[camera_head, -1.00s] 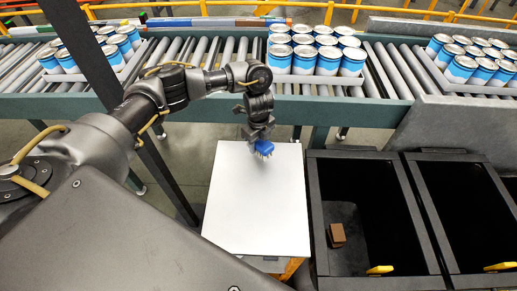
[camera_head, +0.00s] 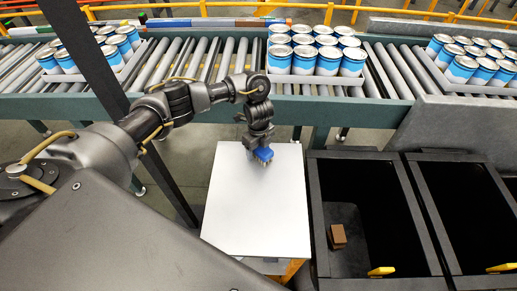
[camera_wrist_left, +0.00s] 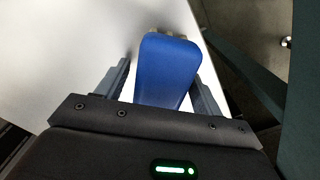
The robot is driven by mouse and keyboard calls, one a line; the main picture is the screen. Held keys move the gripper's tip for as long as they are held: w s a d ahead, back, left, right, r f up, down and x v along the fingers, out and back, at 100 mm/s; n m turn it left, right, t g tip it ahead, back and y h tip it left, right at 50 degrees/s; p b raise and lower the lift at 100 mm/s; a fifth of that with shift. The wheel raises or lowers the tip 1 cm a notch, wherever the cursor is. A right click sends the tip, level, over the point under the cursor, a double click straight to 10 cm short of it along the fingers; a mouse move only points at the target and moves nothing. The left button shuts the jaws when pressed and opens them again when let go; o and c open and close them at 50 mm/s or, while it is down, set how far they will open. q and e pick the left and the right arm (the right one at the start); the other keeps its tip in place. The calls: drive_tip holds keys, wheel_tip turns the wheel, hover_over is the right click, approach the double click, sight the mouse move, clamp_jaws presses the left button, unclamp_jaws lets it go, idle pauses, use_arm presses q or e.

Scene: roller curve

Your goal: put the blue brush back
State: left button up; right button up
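The blue brush (camera_head: 264,155) is between the fingers of my left gripper (camera_head: 260,146), over the far part of the white table top (camera_head: 255,205). In the left wrist view the brush (camera_wrist_left: 168,70) shows its smooth blue back, with small pale bristle tufts at its far end. Whether the brush touches the table top is hard to tell. My right gripper is not in view.
A roller conveyor (camera_head: 205,70) runs across the back with trays of blue-and-white cans (camera_head: 305,58). Two black bins (camera_head: 375,200) stand to the right of the table; the nearer one holds a brown block (camera_head: 338,236). A dark post (camera_head: 95,65) rises at the left.

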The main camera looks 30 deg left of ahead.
use_arm(q)
drive_tip(key=shift+w+r+p, duration=0.1)
drive_tip(key=shift+r+p, duration=0.2)
drive_tip(key=shift+r, duration=0.3)
wheel_tip(320, 180, up, 11)
drive_tip(key=p, duration=0.1)
drive_tip(key=shift+r, duration=0.15)
idle(0.3)
